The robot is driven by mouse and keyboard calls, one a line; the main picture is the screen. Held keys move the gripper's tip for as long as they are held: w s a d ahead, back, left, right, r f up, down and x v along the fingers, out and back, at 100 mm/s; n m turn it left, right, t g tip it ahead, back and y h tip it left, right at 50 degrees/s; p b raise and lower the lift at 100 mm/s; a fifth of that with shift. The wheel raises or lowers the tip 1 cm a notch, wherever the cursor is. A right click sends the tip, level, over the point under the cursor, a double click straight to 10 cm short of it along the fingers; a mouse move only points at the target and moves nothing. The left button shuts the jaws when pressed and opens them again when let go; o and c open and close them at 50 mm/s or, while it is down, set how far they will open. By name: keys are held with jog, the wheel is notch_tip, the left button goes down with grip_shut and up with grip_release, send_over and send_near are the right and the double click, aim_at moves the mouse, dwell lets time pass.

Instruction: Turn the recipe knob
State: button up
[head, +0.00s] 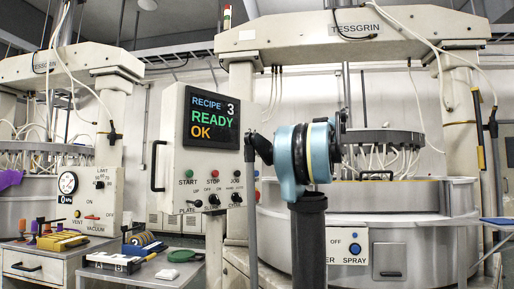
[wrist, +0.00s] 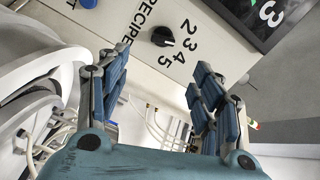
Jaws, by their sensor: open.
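The recipe knob (wrist: 163,36) is a small black round knob on a pale panel in the wrist view. In the head view the control box (head: 208,150) has a screen (head: 212,118) reading RECIPE 3, READY, OK. I cannot make out the knob there.
Start, stop and jog buttons (head: 212,181) and small switches sit below the screen. A handle (head: 154,165) is on the box's left. A round lapping machine (head: 420,222) stands behind my arm. A bench with tools (head: 130,268) is at the lower left.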

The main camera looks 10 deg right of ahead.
aim_at(257, 141)
jog(key=x, duration=1.7)
jog(key=shift+w+d+r, duration=0.1)
jog(key=shift+w+r, duration=0.2)
jog(key=shift+w, duration=0.05)
jog(key=c, duration=1.1)
